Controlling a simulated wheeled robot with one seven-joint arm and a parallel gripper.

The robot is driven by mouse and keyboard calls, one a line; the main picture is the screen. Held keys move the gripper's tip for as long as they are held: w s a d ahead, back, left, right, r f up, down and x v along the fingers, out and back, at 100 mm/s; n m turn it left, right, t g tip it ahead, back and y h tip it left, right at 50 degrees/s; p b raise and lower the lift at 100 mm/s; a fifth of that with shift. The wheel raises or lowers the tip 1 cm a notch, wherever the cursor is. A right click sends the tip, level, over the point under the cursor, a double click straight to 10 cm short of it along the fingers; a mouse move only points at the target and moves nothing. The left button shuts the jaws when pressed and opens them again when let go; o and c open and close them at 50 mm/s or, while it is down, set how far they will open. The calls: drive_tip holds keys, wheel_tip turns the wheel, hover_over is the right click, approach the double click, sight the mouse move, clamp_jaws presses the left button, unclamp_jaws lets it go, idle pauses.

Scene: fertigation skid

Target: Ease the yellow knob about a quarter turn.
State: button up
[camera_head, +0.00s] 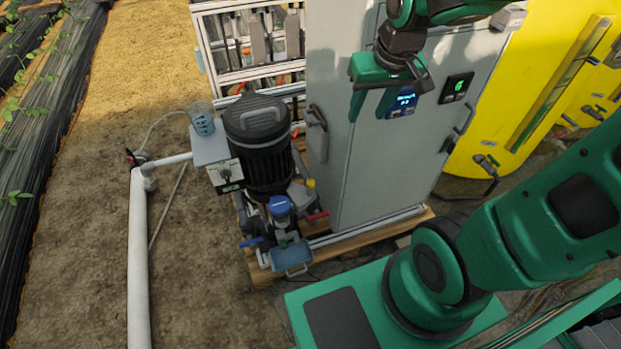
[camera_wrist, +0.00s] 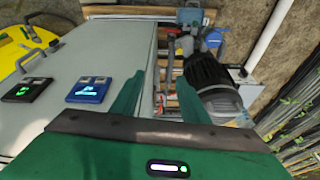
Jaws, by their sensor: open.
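A small yellow knob (camera_head: 310,183) shows in the head view, low at the left edge of the grey cabinet, beside the pump and just above a red lever. It is only a few pixels wide, so its turn position cannot be read.
The grey cabinet (camera_head: 345,170) carries a blue display (camera_head: 403,102) and a black display (camera_head: 456,87). The black pump motor (camera_head: 257,140) stands left of the knob, with a red lever (camera_head: 317,215) and blue-capped part (camera_head: 280,206) near it. A yellow tank (camera_head: 530,80) is at right.

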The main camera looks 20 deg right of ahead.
drive_tip(key=w+a+f, duration=0.3)
drive_tip(key=w+f, duration=0.1)
drive_tip(key=w, duration=0.1)
drive_tip(key=m+g, duration=0.3)
drive_tip(key=m, duration=0.1)
approach(311, 182)
drive_tip(key=shift+y, duration=0.3)
drive_tip(key=f, duration=0.8)
drive_tip(key=shift+w+d+f, duration=0.1)
drive_tip(key=shift+w, duration=0.1)
clamp_jaws()
